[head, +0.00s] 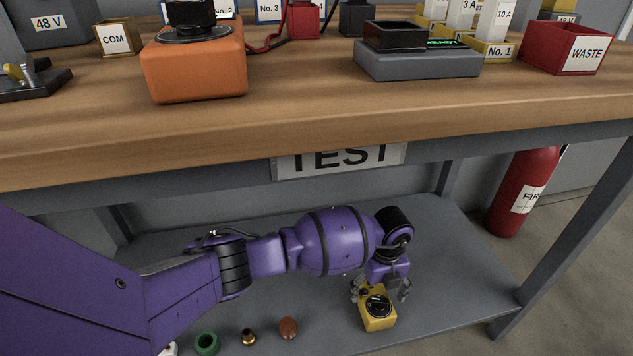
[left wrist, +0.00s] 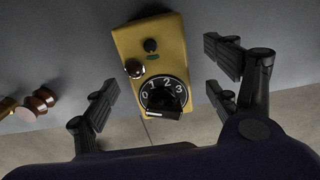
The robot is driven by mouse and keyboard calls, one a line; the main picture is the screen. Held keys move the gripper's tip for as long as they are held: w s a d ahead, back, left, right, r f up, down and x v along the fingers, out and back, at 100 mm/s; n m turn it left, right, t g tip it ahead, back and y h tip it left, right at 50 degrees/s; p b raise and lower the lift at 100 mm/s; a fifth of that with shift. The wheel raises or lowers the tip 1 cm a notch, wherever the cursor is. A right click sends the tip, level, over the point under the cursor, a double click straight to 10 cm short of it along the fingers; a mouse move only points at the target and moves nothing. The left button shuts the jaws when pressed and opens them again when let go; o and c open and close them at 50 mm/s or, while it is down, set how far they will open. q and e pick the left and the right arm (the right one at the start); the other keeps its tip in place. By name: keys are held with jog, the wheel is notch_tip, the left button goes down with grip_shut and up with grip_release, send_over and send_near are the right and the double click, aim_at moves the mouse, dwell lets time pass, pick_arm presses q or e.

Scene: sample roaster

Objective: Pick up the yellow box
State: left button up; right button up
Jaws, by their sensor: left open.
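The yellow box (head: 377,318) stands on the grey lower shelf under the table, with a black dial on its face. In the left wrist view the yellow box (left wrist: 152,62) shows a numbered dial, a small black knob and a shiny metal knob. My left gripper (head: 382,292) is open at the box, with a finger to either side of it in the head view. In the left wrist view my left gripper (left wrist: 163,80) has its fingers apart, the box lying between and beyond them. I cannot tell whether a finger touches it. My right gripper is not in view.
On the lower shelf (head: 450,270) lie a green ring (head: 207,343), a brass piece (head: 248,337) and a brown oval object (head: 288,328). A table leg (head: 570,235) and a red extinguisher (head: 523,190) stand at the right.

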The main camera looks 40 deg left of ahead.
pick_arm(q)
jog(key=f, duration=0.1)
jog(key=f+b, duration=0.1)
jog(key=f, duration=0.1)
jog(key=shift+s+d+f+b, duration=0.15)
jog(key=shift+s+f+b, duration=0.05)
jog(key=shift+s+b, duration=0.1)
jog(key=shift+w+f, duration=0.15)
jog(key=shift+f, duration=0.25)
jog(key=shift+r, duration=0.1)
jog(key=c, duration=1.5)
jog(key=shift+w+r, duration=0.1)
jog(key=shift+c, duration=0.9)
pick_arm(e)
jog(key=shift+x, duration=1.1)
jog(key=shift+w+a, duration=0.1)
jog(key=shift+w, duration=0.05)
